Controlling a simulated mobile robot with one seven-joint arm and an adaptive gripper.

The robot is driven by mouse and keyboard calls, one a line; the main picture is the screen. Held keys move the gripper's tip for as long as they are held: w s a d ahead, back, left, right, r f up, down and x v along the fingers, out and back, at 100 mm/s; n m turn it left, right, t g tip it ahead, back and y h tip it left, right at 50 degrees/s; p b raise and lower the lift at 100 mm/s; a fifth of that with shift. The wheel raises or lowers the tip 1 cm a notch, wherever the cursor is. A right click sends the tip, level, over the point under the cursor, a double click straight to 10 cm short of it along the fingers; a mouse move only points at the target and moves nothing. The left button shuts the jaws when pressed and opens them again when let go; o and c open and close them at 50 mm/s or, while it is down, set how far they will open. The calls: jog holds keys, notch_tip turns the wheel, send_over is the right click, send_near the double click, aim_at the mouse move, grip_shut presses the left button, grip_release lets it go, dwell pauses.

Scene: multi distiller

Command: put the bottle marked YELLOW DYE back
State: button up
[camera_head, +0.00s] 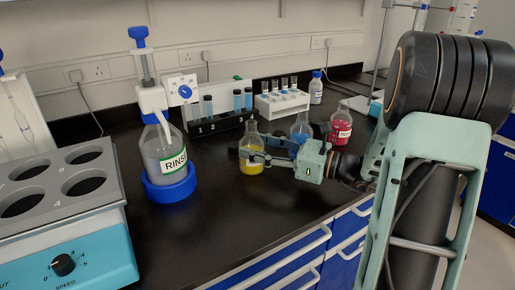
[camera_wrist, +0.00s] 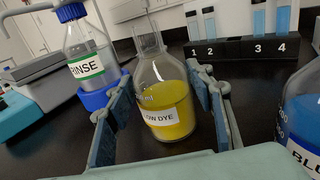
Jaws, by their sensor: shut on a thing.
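The YELLOW DYE bottle (camera_head: 251,169) is a clear flask with yellow liquid and an open neck, upright at the bench's middle. In the wrist view the bottle (camera_wrist: 165,95) shows a white label, of which "OW DYE" can be read. My gripper (camera_head: 252,156) is shut on it, with one finger on each side of its body; the fingers also show in the wrist view (camera_wrist: 160,85). I cannot tell whether its base touches the black bench (camera_head: 225,220).
The blue bottle (camera_head: 301,128) stands close right of my gripper, with the red bottle (camera_head: 341,128) beyond. The RINSE bottle (camera_head: 165,155) in its blue holder is to the left. A numbered tube rack (camera_head: 220,123) and a white rack (camera_head: 280,104) stand behind. The front bench is clear.

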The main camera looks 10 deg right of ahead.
jog(key=o, duration=1.6)
jog(key=shift+f, duration=0.1)
jog(key=shift+s+d+r, duration=0.1)
jog(key=shift+d+r, duration=0.05)
jog(key=shift+r, duration=0.05)
jog(key=p+v, duration=0.2)
jog(key=v, duration=0.9)
jog(key=shift+s+d, duration=0.25)
jog(key=shift+s, duration=0.05)
jog(key=shift+a, duration=0.1)
